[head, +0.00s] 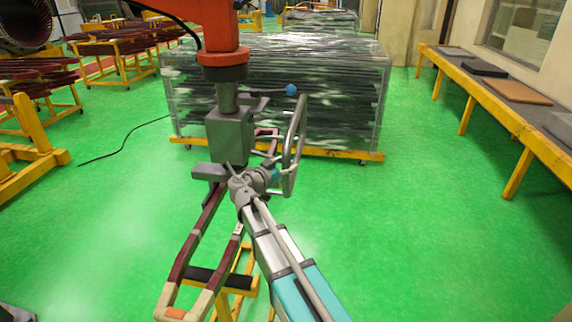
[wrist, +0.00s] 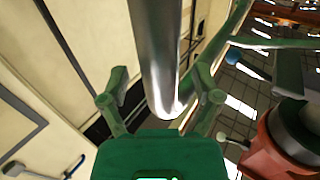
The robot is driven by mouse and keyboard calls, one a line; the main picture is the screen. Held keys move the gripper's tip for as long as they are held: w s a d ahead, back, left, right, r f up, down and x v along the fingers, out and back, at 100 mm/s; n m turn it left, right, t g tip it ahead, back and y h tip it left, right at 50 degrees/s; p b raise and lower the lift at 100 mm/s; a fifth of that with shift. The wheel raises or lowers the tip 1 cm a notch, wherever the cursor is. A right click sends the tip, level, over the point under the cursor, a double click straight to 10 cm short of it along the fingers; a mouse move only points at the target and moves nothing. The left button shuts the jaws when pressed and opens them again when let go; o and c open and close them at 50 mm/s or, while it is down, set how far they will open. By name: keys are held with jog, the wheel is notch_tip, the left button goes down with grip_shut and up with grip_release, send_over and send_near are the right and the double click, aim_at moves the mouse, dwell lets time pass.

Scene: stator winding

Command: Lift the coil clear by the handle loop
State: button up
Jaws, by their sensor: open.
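The coil (head: 183,258), a long maroon loop with beige ends, hangs below a grey clamp block (head: 229,136) in the head view. The handle loop (head: 299,135) is a grey tubular frame to the right of that block. My gripper (head: 283,178) is at the lower part of the loop. In the wrist view my gripper (wrist: 160,98) is open. A silver bar (wrist: 155,45), apparently part of the loop, runs between its two green fingers. I cannot tell whether either finger touches it.
An orange hoist column (head: 222,72) stands above the clamp, with a blue-knobbed lever (head: 291,90) beside it. A yellow stand (head: 241,276) is under the coil. A wrapped stack (head: 325,95) stands behind. Green floor at right is clear up to a bench (head: 487,91).

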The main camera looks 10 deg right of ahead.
jog(key=v, duration=1.2)
jog(key=shift+s, duration=0.1)
jog(key=shift+d, duration=0.1)
dwell(0.3)
jog(key=s+d+f+n+g+y+b, duration=0.2)
jog(key=s+d+f+n+g+y, duration=0.4)
jog(key=d+f, duration=0.7)
jog(key=s+d+f+n+g+y+b, duration=0.1)
jog(key=s+f+n+g+y, duration=0.3)
jog(key=s+f+y, duration=0.4)
jog(key=s+f+g, duration=0.1)
jog(key=s, duration=0.3)
jog(key=shift+s, duration=0.25)
